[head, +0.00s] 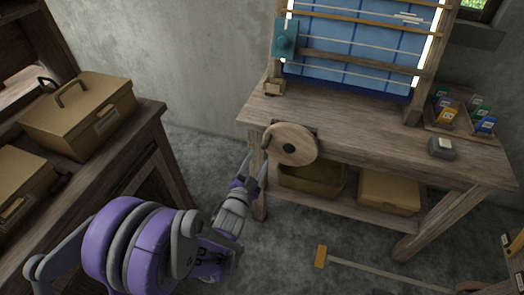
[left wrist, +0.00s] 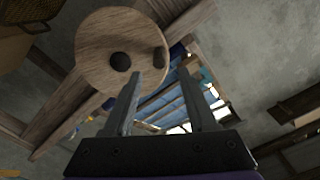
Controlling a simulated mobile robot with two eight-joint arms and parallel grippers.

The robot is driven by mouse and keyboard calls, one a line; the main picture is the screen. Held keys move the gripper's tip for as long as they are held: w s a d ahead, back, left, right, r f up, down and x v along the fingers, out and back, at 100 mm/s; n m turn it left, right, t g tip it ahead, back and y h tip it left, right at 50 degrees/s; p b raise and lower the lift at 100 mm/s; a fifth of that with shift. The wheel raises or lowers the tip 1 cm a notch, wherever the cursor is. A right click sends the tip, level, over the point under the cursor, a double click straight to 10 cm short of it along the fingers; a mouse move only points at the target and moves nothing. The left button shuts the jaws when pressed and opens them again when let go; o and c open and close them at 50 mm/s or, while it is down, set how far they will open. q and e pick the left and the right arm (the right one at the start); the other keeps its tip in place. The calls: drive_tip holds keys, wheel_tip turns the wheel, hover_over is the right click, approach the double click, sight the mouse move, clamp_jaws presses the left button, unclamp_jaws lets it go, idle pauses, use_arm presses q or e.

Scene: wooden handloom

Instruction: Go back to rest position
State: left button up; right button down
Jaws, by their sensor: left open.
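My left gripper (head: 256,168) is in front of the wooden handloom table (head: 370,130), just left of and below the round wooden wheel (head: 291,145) on the table's front. In the left wrist view, my left gripper (left wrist: 160,105) has its two fingers apart with nothing between them. The wheel (left wrist: 105,65) appears there just beyond the left finger; I cannot tell whether they touch. The loom's blue cloth (head: 355,45) stands upright at the back of the table. My right gripper is not in view.
More boxes (head: 388,192) are on the shelf under the loom table. Small coloured packets (head: 447,114) stand in a tray at the right. A long-handled tool (head: 375,270) lies low at the front right.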

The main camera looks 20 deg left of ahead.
use_arm(q)
drive_tip(key=shift+s, duration=1.1)
drive_tip(key=shift+a, duration=0.1)
drive_tip(key=s+f+n+g, duration=0.3)
drive_tip(key=s+n+g, duration=0.7)
drive_tip(key=s, duration=1.8)
wheel_tip(320, 180, up, 17)
drive_tip(key=w+m+g+p, duration=0.2)
drive_tip(key=w+p, duration=0.1)
drive_tip(key=p, duration=1.3)
drive_tip(key=shift+d+m+g+y, duration=0.2)
drive_tip(key=shift+m+g+y, duration=0.1)
drive_tip(key=shift+m, duration=0.1)
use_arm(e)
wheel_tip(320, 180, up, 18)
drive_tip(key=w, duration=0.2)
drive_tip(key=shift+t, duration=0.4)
